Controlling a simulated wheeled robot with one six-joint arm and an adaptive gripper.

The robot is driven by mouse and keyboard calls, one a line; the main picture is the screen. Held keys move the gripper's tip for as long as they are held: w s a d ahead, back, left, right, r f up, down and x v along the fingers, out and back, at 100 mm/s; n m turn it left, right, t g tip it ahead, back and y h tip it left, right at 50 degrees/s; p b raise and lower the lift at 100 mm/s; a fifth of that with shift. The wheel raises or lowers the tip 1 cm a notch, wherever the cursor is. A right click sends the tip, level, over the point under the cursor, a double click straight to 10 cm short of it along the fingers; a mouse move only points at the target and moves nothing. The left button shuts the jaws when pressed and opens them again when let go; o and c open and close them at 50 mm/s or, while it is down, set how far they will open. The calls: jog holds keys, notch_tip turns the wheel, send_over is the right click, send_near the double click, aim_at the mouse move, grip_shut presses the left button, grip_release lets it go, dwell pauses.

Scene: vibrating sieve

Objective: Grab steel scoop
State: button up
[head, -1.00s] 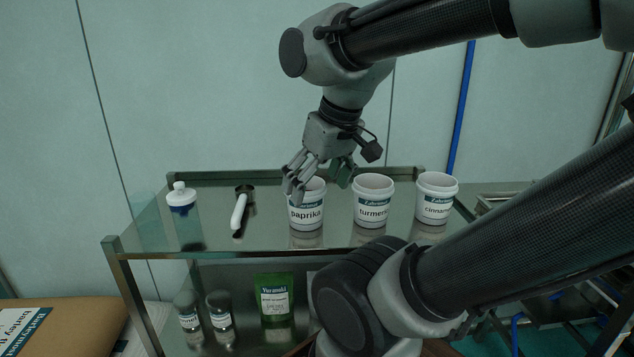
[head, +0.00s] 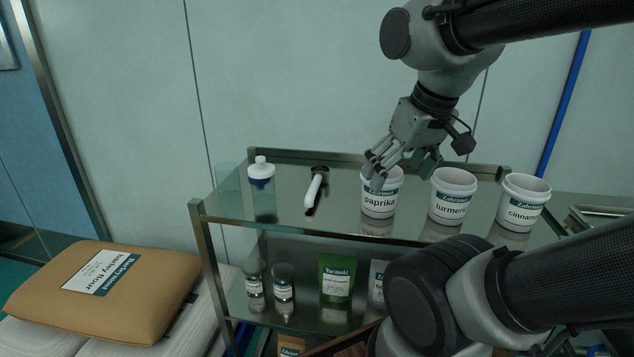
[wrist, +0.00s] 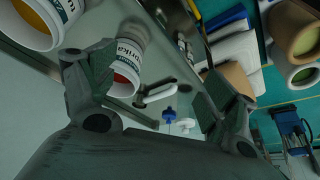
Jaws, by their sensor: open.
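The steel scoop (head: 316,187) lies on the cart's top shelf (head: 225,207), with its white handle toward the front and its dark metal bowl toward the back. In the wrist view the scoop (wrist: 158,93) shows between the fingers, some way beyond them. The gripper fingers (wrist: 150,100) stand wide apart in the wrist view. Nothing hides the scoop's handle in the head view.
Turmeric (head: 451,203) and cinnamon (head: 521,206) tubs stand right of the paprika. A white-capped bottle (head: 262,184) stands left of the scoop. Small jars and a green pouch (head: 337,278) are on the lower shelf. A barley flour sack (head: 150,310) lies at left.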

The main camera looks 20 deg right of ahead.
jog(key=shift+c, duration=0.3)
jog(key=shift+w, duration=0.1)
jog(key=c, duration=0.3)
jog(key=shift+m+g+y, duration=0.4)
jog(key=shift+m+y, duration=0.3)
jog(key=shift+y, duration=0.1)
jog(key=w, duration=0.2)
jog(key=w+a, duration=0.2)
jog(key=w, duration=0.1)
jog(key=shift+w, duration=0.35)
jog(key=c, duration=0.8)
jog(key=m+y, duration=0.4)
jog(key=m, duration=0.2)
send_near(318, 181)
jog(key=shift+w+a+f+t, duration=0.15)
jog(key=shift+a+f, duration=0.1)
jog(key=shift+f, duration=0.3)
jog(key=shift+a+f+t, duration=0.15)
jog(key=shift+a+f, duration=0.1)
jog(key=shift+f, duration=0.3)
jog(key=x, duration=0.2)
jog(key=shift+w+a+f, duration=0.15)
jog(key=shift+f, duration=0.15)
jog(key=shift+x, duration=2.35)
jog(key=shift+c, duration=0.6)
